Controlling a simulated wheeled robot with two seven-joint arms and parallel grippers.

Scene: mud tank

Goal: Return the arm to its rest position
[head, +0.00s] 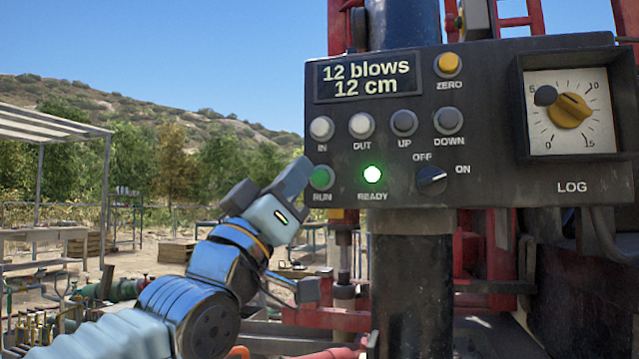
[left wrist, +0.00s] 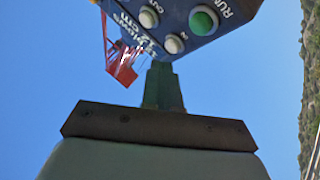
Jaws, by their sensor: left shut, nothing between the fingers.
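My left gripper (head: 298,178) is shut and empty, raised just left of the dark control box (head: 480,120). Its tip overlaps the box's left edge beside the green RUN button (head: 321,178); I cannot tell the exact gap in depth. In the left wrist view, the closed fingers (left wrist: 163,85) point up towards the box's corner, and the RUN button (left wrist: 203,21) shows beyond and to the right of the tip. My left arm comes in from the lower left, bent upwards. My right gripper is not in view.
The display (head: 367,78) reads 12 blows, 12 cm. The READY lamp (head: 372,174) glows green. Other buttons, an OFF/ON switch (head: 432,180) and a LOG dial (head: 570,110) are on the box. A dark column (head: 412,280) and red frame stand below.

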